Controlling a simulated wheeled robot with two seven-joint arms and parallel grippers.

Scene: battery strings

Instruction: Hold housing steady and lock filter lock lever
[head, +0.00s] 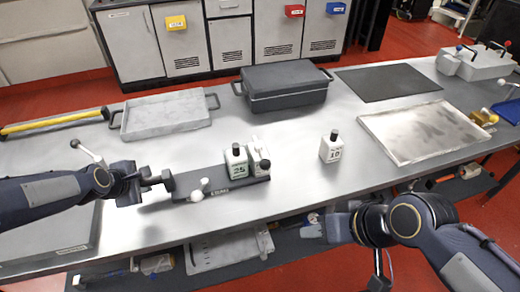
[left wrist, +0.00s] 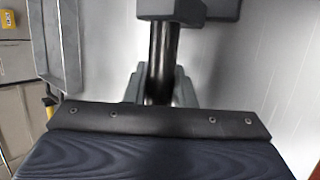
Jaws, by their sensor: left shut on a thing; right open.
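The dark housing (head: 225,187) lies on the table, left of centre, with a white block marked 25 (head: 237,162) and another white part (head: 259,155) upright on its right half. A small white-knobbed lever (head: 197,195) is at its front left; I cannot tell whether it is locked. My left gripper (head: 152,183) is at the housing's left end, shut on a dark handle (head: 168,180). In the left wrist view the fingers (left wrist: 160,88) flank this dark round handle (left wrist: 161,55). My right gripper (head: 312,228) is open and empty by the table's front edge, right of the housing.
A white block marked 10 (head: 331,147) stands alone right of the housing. A grey tray (head: 165,114), a lidded dark case (head: 284,86) and a pale tray (head: 422,132) lie behind and to the right.

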